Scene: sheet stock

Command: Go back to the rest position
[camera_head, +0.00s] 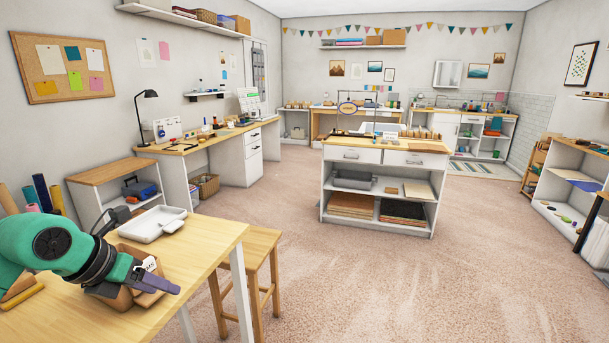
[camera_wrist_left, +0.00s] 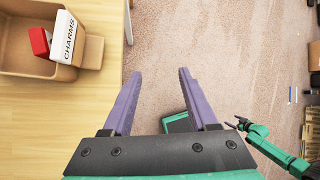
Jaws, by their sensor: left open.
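My left gripper (camera_head: 160,284) is open, over the front right part of the wooden table at lower left in the head view. In the left wrist view its two purple fingers (camera_wrist_left: 160,98) stand apart with nothing between them, over the table's edge and the floor. A green arm of mine shows at the lower right of that view, with small purple fingers (camera_wrist_left: 239,124) at its end; whether they are open is too small to tell. The right gripper is not clear in the head view.
A white tray (camera_head: 152,226) lies behind. A wooden stool (camera_head: 258,243) stands against the table's right. The carpet (camera_head: 400,285) ahead is clear up to a white island (camera_head: 383,155).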

